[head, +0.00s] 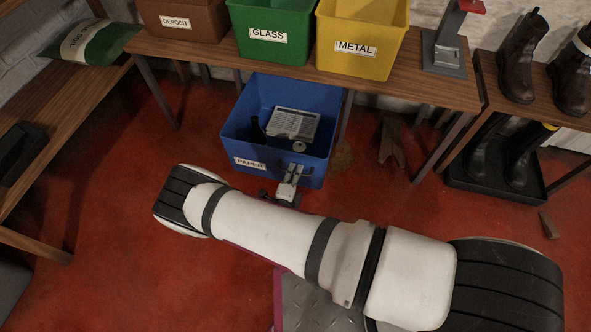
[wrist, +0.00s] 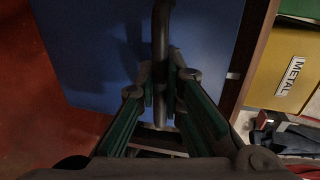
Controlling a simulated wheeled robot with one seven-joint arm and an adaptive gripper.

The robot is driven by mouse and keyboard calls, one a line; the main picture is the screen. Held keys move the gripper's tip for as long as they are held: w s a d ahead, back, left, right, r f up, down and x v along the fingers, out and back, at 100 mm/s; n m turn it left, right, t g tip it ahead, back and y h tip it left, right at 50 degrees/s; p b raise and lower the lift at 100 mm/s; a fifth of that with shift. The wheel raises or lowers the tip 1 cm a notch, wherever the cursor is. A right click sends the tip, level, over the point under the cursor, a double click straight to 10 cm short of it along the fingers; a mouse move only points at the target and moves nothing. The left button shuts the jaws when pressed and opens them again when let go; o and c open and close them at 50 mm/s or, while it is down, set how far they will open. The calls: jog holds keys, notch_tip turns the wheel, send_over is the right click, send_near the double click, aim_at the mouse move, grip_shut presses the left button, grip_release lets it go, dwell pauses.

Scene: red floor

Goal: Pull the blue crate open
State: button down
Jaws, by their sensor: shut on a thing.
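The blue crate (head: 310,180), labelled PAPER, stands on the red floor with its front part out from under the table. Its open top shows a light panel-like thing and dark items inside. My gripper (head: 292,172) is at the crate's front wall, right of the label. In the wrist view, the crate's blue face (wrist: 90,50) fills much of the upper left. A dark bar-like handle (wrist: 160,30) runs between the fingers of my gripper (wrist: 161,85), which are shut on it. The handle is hidden by my gripper in the head view.
A wooden table (head: 410,87) above the crate bears brown, green GLASS (head: 270,50) and yellow METAL (head: 355,62) bins. Its legs stand on both sides. Boots on a black tray (head: 490,185) are at right. A bench (head: 35,240) is at left. Red floor is clear left of the crate.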

jog(key=c, duration=2)
grip_release()
jog(key=shift+o, duration=0.2)
jog(key=v, duration=1.2)
